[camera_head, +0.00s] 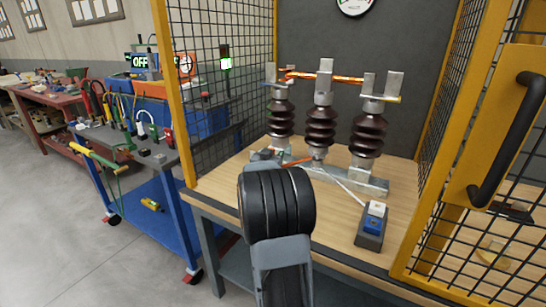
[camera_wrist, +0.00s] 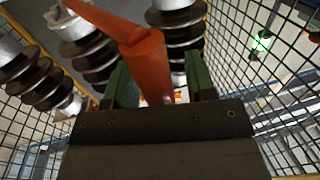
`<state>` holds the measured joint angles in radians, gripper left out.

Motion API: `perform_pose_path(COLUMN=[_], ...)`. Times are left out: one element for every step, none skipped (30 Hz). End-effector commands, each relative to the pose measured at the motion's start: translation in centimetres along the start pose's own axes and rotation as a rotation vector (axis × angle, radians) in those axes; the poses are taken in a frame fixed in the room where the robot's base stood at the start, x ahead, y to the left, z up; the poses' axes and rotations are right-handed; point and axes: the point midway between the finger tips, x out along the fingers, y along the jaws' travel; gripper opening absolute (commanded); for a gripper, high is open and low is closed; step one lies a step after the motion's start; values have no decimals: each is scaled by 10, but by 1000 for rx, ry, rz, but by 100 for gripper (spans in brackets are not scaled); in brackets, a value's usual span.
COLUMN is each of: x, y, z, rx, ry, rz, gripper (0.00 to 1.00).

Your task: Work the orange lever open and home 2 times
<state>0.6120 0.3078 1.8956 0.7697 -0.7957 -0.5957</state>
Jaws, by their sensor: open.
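The orange lever (camera_wrist: 148,55) shows large in the wrist view, its shaft standing between the green fingers of my gripper (camera_wrist: 162,82). The fingers are open, with a gap on the lever's right side; I cannot tell whether the left finger touches it. In the head view a short piece of the orange lever (camera_head: 296,161) shows beside my wrist at the isolator's base. My arm hides the rest of it and most of the gripper. The isolator (camera_head: 320,128) has brown ribbed insulators on a metal base. An orange bar (camera_head: 325,77) runs across their tops.
Mesh panels and a yellow frame (camera_head: 172,90) enclose the bench. An open door with a black handle (camera_head: 510,140) is at right. A blue cart (camera_head: 150,215) stands left.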

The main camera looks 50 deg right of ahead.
Motion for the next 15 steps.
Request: perform_pose_path(x=[1,2,2,2,2,2,2,2,2,2,2,2,2,2,2], y=[0,0,0,0,0,0,0,0,0,0,0,0,0,0,0], z=[0,0,0,0,0,0,0,0,0,0,0,0,0,0,0], rx=[0,0,0,0,0,0,0,0,0,0,0,0,0,0,0], ry=[0,0,0,0,0,0,0,0,0,0,0,0,0,0,0], rz=[0,0,0,0,0,0,0,0,0,0,0,0,0,0,0], gripper=[51,51,51,51,51,51,51,51,51,48,45,41,38,35,31])
